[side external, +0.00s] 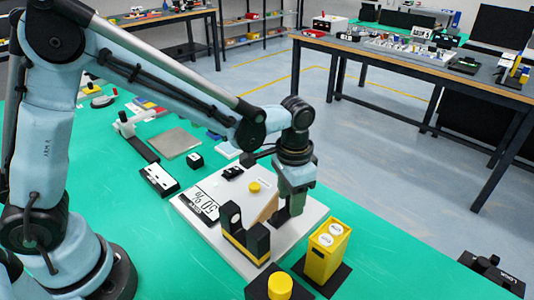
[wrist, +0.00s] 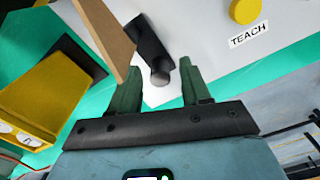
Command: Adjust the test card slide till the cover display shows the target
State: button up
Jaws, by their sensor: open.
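A pale grey panel (side external: 278,243) lies on the green bench and carries the test card fixture. A tan card (side external: 262,208) stands on it, and its edge shows at upper left in the wrist view (wrist: 107,35). A black slide (wrist: 150,40) with a round dark knob (wrist: 160,72) lies beside the card. My gripper (side external: 288,217) points down at the panel. In the wrist view its green fingers are open, one on each side of the knob, with visible gaps. A display plate (side external: 205,206) on the panel appears to read 50%. Its smaller text is unreadable.
A yellow TEACH button (wrist: 246,10) sits on the panel. A black bracket (side external: 243,238) stands at the panel's front. A yellow box (side external: 325,252) stands close to the right, and a yellow-topped black block (side external: 279,285) in front. A black-and-white device (side external: 160,180) lies to the left.

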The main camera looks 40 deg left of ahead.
notch_tip(320, 180, up, 11)
jog(key=shift+r, duration=0.2)
dwell(0.3)
jog(key=s+a+f+n+t, duration=0.1)
jog(key=s+a+n+t, duration=0.3)
jog(key=a, duration=0.9)
jog(key=shift+s+a+f+t, duration=0.2)
jog(key=shift+s+t, duration=1.4)
jog(key=shift+s, duration=1.25)
jog(key=shift+r, duration=0.1)
